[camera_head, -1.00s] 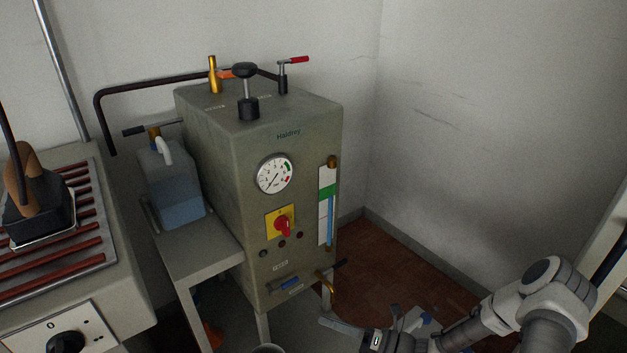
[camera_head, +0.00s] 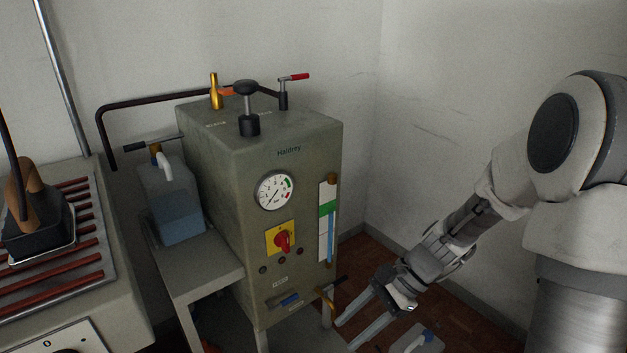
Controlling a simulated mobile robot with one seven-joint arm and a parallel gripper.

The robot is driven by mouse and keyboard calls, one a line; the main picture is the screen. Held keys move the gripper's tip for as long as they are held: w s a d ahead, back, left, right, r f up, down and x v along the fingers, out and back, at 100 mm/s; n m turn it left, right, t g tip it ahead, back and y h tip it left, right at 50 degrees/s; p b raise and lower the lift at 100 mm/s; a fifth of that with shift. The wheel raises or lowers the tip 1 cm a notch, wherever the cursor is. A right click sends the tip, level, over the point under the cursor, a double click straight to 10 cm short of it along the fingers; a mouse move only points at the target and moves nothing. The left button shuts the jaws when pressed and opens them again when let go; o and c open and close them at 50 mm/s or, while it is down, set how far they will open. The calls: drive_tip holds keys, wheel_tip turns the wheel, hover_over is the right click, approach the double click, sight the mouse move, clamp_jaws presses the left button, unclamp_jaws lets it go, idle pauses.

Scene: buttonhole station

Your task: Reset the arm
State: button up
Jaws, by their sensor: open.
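My gripper (camera_head: 362,325) is at the lower middle right of the head view, at the end of my white and grey arm. Its two long grey fingers point down and left and stand apart. I see nothing between them. The fingertips are in front of and to the right of the lower corner of the grey-green boiler (camera_head: 215,150), close to its brass drain tap (camera_head: 326,296) in the picture. I cannot tell how far apart they are in depth.
The boiler has a gauge (camera_head: 275,190), red switch (camera_head: 283,239) and top valves. A water jug (camera_head: 172,205) stands on a side shelf. An iron (camera_head: 35,215) rests at left. Walls close the back and right.

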drive_tip(key=s+d+r+n+t+h, duration=0.35)
drive_tip(key=s+r+n, duration=0.3)
drive_tip(key=r, duration=0.25)
drive_tip(key=s+d+r+n+t+h, duration=0.3)
drive_tip(key=s+r+n+t+h, duration=0.3)
drive_tip(key=r, duration=0.4)
wheel_tip(320, 180, up, 28)
drive_tip(key=w+g+y+p, duration=0.1)
drive_tip(key=p, duration=2.7)
drive_tip(key=shift+w+f, duration=0.15)
drive_tip(key=shift+w, duration=0.1)
drive_tip(key=shift+n+g, duration=0.25)
